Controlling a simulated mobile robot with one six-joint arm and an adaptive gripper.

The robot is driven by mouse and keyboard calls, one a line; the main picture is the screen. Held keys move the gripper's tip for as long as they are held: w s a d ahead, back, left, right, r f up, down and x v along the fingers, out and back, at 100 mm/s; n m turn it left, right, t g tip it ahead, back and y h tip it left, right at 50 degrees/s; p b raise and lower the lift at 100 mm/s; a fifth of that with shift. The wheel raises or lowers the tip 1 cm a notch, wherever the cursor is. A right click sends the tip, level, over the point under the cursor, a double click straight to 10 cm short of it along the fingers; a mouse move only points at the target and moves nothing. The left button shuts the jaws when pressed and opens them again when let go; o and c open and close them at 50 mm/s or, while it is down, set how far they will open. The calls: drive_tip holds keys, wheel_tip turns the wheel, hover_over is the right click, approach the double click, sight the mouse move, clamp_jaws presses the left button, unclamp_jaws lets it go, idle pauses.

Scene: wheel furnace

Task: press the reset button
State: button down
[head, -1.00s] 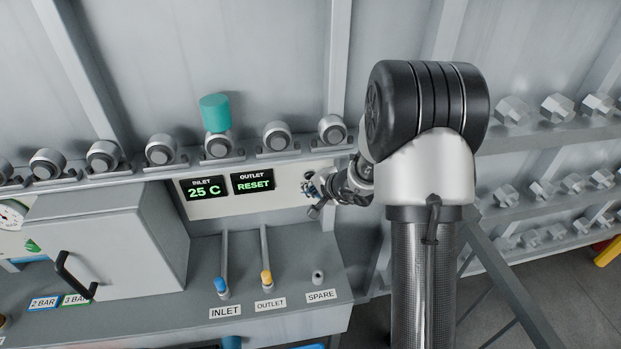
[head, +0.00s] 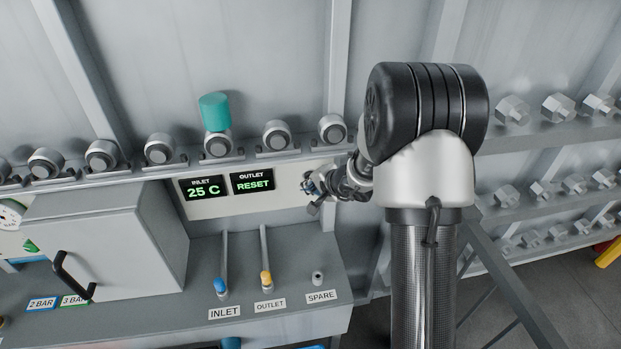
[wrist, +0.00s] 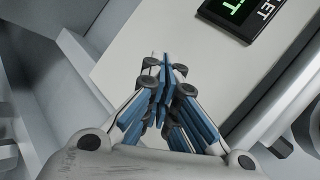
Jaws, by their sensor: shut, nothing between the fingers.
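My gripper (head: 310,189) is at the right end of the pale control panel (head: 290,196), close to its face. In the wrist view my gripper (wrist: 165,62) has its blue-sided fingers together, with nothing held, pointing toward the pale panel face. I cannot make out the reset button in either view; my fingers may hide it. The outlet display (head: 252,181) reads RESET in green, and its corner shows at the top of the wrist view (wrist: 245,12). I cannot tell whether the fingertips touch the panel.
The inlet display (head: 202,188) reads 25 C. A rail with round grey knobs (head: 277,137) and a teal cylinder (head: 214,112) runs above the panel. Blue (head: 221,286) and yellow-tipped (head: 267,279) levers stand on the bench below. A grey box (head: 110,240) stands left.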

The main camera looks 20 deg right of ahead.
drive_tip(key=shift+w, duration=0.35)
idle(0.3)
drive_tip(key=shift+s+b, duration=0.15)
drive_tip(key=shift+b, duration=0.25)
drive_tip(key=shift+s+a+b, duration=0.1)
drive_tip(key=shift+s+b, duration=0.6)
drive_tip(key=s+a+b, duration=0.1)
drive_tip(key=s+b, duration=0.3)
drive_tip(key=s, duration=0.2)
drive_tip(key=shift+w+a, duration=0.1)
idle(0.5)
